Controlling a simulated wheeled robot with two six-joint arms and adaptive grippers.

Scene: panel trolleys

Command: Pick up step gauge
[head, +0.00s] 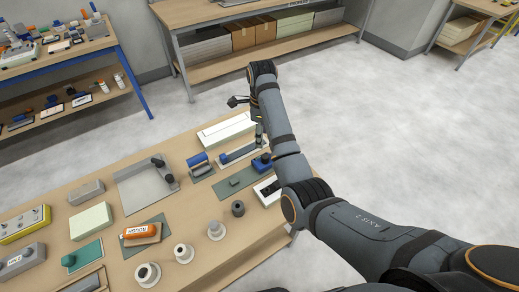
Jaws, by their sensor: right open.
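I cannot tell for certain which item is the step gauge. A long, narrow grey piece (238,153) lies on a light sheet towards the far right of the wooden table, and a small grey-green block (234,182) lies on a dark mat nearer. My right gripper (257,130) hangs over the table's far right, just above the right end of the long piece. It is open, mostly hidden by my forearm, and contact cannot be told. My left gripper is out of view.
The wooden table (190,212) is crowded: a blue-handled tool (198,162), a white box (227,130), an orange-handled tool (139,231) and several round pieces stand close by. A workbench (230,12) is behind. Floor beyond the table is clear.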

